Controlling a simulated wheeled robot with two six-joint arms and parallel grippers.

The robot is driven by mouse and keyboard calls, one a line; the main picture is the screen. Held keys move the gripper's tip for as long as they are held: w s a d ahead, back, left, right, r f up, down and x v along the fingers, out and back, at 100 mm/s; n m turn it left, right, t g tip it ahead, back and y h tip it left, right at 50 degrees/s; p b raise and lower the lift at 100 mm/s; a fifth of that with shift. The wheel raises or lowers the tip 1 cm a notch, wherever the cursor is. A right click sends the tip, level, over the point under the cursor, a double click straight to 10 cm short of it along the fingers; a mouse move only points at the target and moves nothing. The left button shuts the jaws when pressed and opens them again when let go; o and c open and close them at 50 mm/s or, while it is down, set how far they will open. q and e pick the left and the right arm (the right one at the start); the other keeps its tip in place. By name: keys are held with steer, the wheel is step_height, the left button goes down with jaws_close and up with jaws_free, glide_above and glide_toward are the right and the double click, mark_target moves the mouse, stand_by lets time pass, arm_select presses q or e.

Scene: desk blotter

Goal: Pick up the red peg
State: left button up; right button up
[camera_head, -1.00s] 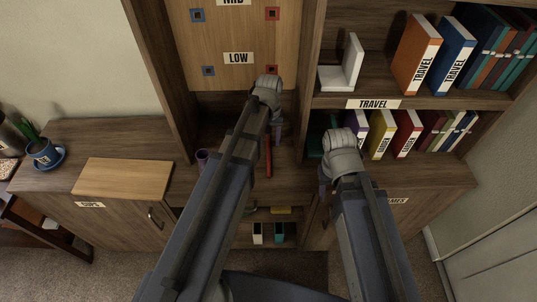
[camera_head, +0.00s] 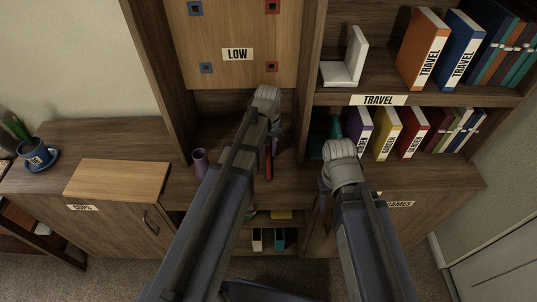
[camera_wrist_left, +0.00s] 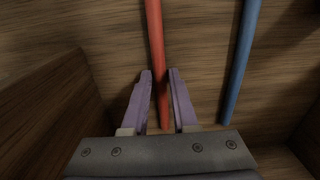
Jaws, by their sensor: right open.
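The red peg (camera_head: 268,166) is a thin rod under the left arm in the head view. In the left wrist view the red peg (camera_wrist_left: 155,40) runs from the top edge down between the two purple fingers. My left gripper (camera_wrist_left: 160,75) is open, with one finger on each side of the peg and a narrow gap visible beside it. In the head view my left gripper (camera_head: 274,143) is partly hidden by its own arm. My right gripper (camera_head: 325,195) is open, mostly hidden by its wrist, to the right of the peg.
A blue peg (camera_wrist_left: 240,60) lies to the right of the red one in the left wrist view. A purple cup (camera_head: 200,162) stands left of the left arm. A board (camera_head: 228,75) with square holes is behind. Shelves of books (camera_head: 412,134) are at right.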

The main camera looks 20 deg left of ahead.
arm_select(q)
jaws_close()
stand_by(0.4)
steer(key=shift+r, duration=0.1)
